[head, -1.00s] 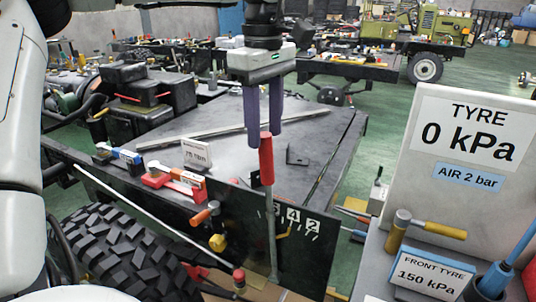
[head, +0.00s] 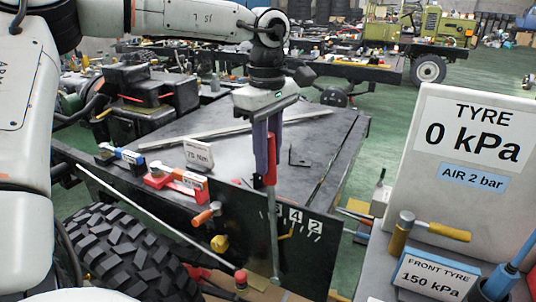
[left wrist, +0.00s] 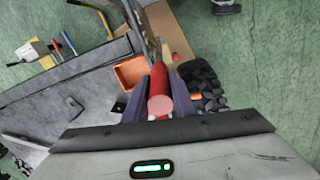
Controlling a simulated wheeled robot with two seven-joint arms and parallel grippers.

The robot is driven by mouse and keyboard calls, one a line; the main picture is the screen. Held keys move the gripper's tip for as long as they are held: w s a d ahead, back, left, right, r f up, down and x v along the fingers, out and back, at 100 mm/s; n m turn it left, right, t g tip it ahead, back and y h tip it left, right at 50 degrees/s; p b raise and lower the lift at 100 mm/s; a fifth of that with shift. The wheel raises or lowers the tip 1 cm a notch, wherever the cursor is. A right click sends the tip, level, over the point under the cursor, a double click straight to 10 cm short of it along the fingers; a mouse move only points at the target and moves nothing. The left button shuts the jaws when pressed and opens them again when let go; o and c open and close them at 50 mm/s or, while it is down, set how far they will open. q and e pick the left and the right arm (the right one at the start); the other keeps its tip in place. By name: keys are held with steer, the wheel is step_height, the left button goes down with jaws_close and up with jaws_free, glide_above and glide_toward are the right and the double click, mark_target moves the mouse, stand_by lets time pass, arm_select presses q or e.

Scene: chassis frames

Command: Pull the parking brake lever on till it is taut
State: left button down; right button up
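The parking brake lever is upright at the near corner of the dark chassis, with a red grip (head: 271,160) on a thin grey shaft (head: 273,235). My left gripper (head: 268,158) points down from above, with its purple fingers on both sides of the grip and close against it. In the left wrist view, the grip's round pink end (left wrist: 160,107) sits between the two fingers (left wrist: 160,95), which look shut on it. My right gripper is not in view.
A thin rod with a red knob (head: 241,277) runs low in front. The orange-handled tool (head: 204,216) and a big tyre (head: 110,245) are left of the lever. The tyre gauge board (head: 460,150) and a hammer (head: 435,230) are at the right.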

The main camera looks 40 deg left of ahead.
arm_select(q)
steer(key=shift+h, duration=0.5)
steer(key=a, duration=0.2)
steer(key=s+a+p, duration=0.1)
steer(key=shift+s+a+f, duration=0.1)
steer(key=shift+a+f, duration=0.1)
steer(key=shift+a, duration=0.2)
steer(key=c, duration=1.5)
jaws_free()
steer(key=r, duration=0.7)
steer(key=a+r, duration=0.1)
steer(key=r, duration=0.2)
steer(key=shift+s+r+p, duration=0.15)
steer(key=shift+s+p, duration=0.1)
steer(key=shift+p, duration=0.1)
